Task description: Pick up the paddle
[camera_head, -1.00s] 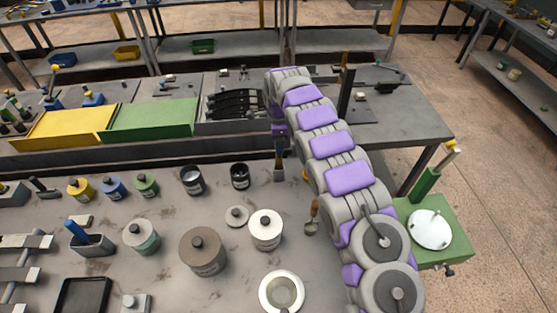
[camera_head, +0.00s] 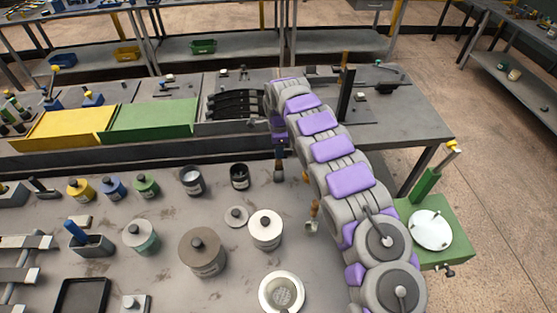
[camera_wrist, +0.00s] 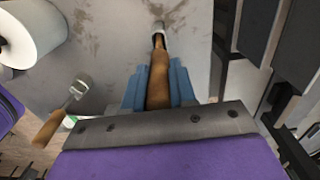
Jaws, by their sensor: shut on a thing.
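My gripper (camera_wrist: 159,74) shows in the wrist view with its blue fingers shut on the brown wooden handle of the paddle (camera_wrist: 158,62). The paddle's metal end lies beyond the fingertips, at the top of that view, and is seen nearly end-on. In the head view the paddle (camera_head: 279,173) hangs below my gripper at the back edge of the near bench. Whether its end touches the bench top is not clear. My arm hides part of the area to the right.
Another wooden-handled tool with a metal head (camera_wrist: 62,112) lies left of my gripper in the wrist view. A white jar (camera_head: 266,229), a brown jar (camera_head: 202,253) and a black cup (camera_head: 239,176) stand on the near bench (camera_head: 130,205). A green stand (camera_head: 440,228) is right of my arm.

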